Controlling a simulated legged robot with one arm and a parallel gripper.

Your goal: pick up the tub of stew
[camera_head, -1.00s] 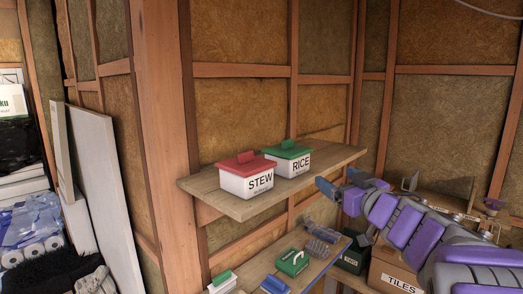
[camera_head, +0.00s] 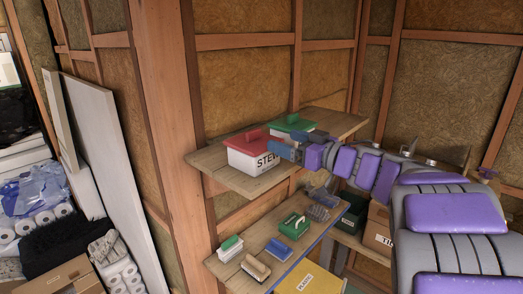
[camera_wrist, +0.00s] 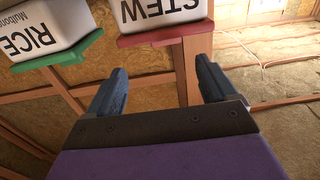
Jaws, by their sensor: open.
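The tub of stew (camera_head: 253,156) is white with a red lid and a red handle. It stands on the upper wooden shelf, near its left end. In the wrist view the stew tub (camera_wrist: 162,14) appears upside down at the top, just beyond the fingertips. The tub of rice (camera_head: 291,124), with a green lid, stands behind and right of it; it also shows in the wrist view (camera_wrist: 46,36). My gripper (camera_head: 287,147) is at the right of the stew tub and covers part of its label. In the wrist view my gripper (camera_wrist: 158,75) is open with nothing between its fingers.
The upper shelf (camera_head: 222,174) has bare wood at its left end and far right. A lower shelf (camera_head: 262,238) holds brushes and a green-handled tool (camera_head: 292,226). A wooden post (camera_head: 165,130) stands left of the shelves. Cardboard boxes (camera_head: 379,228) sit below right.

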